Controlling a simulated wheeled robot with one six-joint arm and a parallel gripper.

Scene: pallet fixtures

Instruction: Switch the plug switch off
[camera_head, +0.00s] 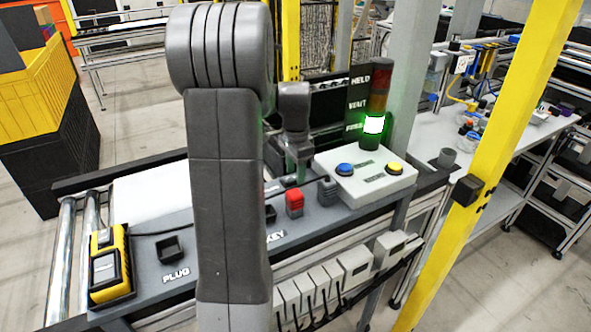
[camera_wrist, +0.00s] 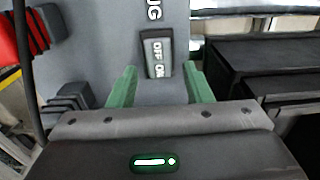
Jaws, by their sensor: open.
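In the wrist view, a dark switch (camera_wrist: 157,55) with a lighter face marked OFF and ON sits on the grey panel beside the printed letters "UG". My gripper (camera_wrist: 159,68) is open, its two green fingers apart on either side of the switch's lower end. Nothing is held between them. I cannot tell which way the switch is set. In the head view, my gripper (camera_head: 299,160) is over the back part of the panel, left of the white button box. The switch cannot be made out clearly there, and my arm hides the panel's middle.
A red block (camera_head: 294,203) stands on the panel, with the button box (camera_head: 365,178) to its right. A yellow device (camera_head: 108,265) and black socket (camera_head: 170,248) marked PLUG are at left. The stack light (camera_head: 374,123) glows green. A cable crosses the panel.

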